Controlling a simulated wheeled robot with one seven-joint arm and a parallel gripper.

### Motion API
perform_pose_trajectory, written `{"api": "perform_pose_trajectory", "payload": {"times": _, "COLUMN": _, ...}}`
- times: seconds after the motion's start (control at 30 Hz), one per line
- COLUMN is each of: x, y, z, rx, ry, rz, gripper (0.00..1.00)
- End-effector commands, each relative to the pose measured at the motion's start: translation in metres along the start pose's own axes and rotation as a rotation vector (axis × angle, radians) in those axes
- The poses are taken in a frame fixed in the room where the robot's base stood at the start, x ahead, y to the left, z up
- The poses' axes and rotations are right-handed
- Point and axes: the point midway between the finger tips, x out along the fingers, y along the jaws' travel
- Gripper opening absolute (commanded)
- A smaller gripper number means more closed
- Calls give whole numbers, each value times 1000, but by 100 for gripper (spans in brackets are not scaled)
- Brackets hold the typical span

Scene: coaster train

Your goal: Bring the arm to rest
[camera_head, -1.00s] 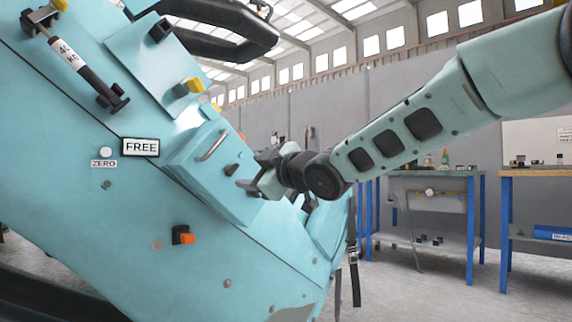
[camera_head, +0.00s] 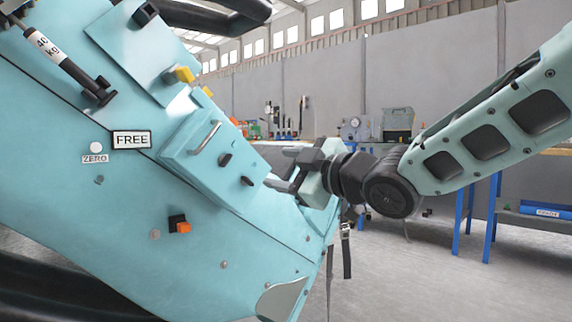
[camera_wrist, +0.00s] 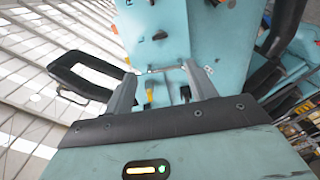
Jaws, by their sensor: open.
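My gripper (camera_head: 280,170) is open and empty in the head view, at the right of the teal train panel (camera_head: 100,215). Its fingers point left toward a raised teal box (camera_head: 200,152) with a metal handle (camera_head: 206,137), and a gap shows between fingers and box. In the wrist view the two grey fingers (camera_wrist: 160,92) are spread apart with nothing between them. The teal body lies beyond them. My arm comes in from the right.
The panel carries a FREE sign (camera_head: 131,140), a ZERO label (camera_head: 95,159), yellow knobs (camera_head: 181,74), an orange switch (camera_head: 180,226) and a 40 kg damper (camera_head: 65,60). A black padded bar (camera_head: 220,16) is above. Workbenches stand behind; floor (camera_head: 400,280) at lower right is clear.

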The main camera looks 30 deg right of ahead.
Motion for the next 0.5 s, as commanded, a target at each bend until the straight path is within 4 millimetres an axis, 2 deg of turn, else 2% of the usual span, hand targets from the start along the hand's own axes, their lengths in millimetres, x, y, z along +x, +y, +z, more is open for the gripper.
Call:
{"api": "perform_pose_trajectory", "payload": {"times": 0.37, "x": 0, "y": 0, "z": 0, "rx": 0, "ry": 0, "rz": 0, "gripper": 56}}
{"api": "perform_pose_trajectory", "payload": {"times": 0.43, "x": 3, "y": -11, "z": 2, "rx": 26, "ry": -29, "rz": -30, "gripper": 56}}
{"api": "perform_pose_trajectory", "payload": {"times": 0.5, "x": 6, "y": -33, "z": 7, "rx": 80, "ry": -93, "rz": -89, "gripper": 56}}
